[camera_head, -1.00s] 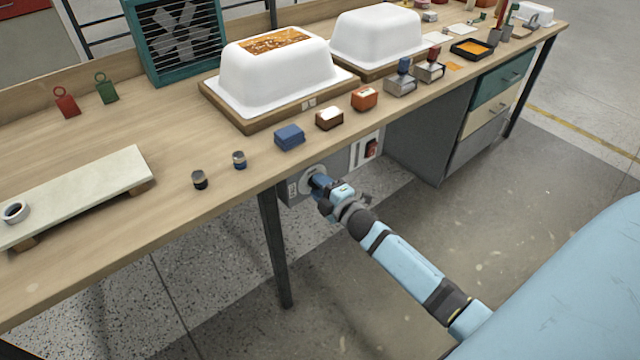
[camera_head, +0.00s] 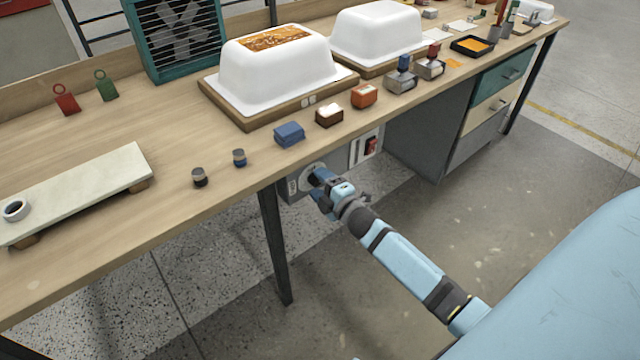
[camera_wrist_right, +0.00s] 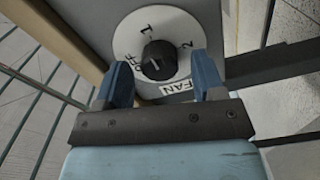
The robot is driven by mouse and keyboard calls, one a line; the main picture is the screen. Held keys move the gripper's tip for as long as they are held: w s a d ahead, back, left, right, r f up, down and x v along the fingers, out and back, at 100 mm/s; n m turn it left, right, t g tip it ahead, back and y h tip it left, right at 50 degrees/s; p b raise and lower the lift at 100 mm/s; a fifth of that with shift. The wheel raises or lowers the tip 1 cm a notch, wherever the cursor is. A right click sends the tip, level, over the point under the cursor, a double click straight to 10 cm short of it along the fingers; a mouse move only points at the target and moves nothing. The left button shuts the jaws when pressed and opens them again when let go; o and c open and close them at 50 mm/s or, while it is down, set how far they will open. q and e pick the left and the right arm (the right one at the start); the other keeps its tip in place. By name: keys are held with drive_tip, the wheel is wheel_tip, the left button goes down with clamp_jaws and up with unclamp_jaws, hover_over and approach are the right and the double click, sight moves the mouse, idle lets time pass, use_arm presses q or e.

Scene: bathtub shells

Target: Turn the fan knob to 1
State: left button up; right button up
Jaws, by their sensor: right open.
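The fan knob (camera_wrist_right: 158,60) is a dark round knob on a white dial (camera_wrist_right: 128,38) marked OFF, 1 and 2, with a FAN label below. A small pale mark shows on the knob; I cannot tell exactly which marking it points to. In the wrist view my right gripper (camera_wrist_right: 160,70) is open, its blue fingers on either side of the knob with gaps visible. In the head view the right gripper (camera_head: 321,184) is at the box under the table edge and hides most of the dial. The teal fan (camera_head: 178,42) stands on the table. My left gripper is not in view.
The workbench (camera_head: 85,165) carries white tub shells (camera_head: 275,75), small blocks and jars (camera_head: 199,177) above the gripper. A table leg (camera_head: 274,245) stands left of the gripper. A red switch (camera_head: 371,146) is right of the dial. The floor in front is clear.

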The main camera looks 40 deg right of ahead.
drive_tip(key=s+d+p, duration=0.1)
drive_tip(key=s, duration=1.2)
drive_tip(key=shift+s, duration=0.3)
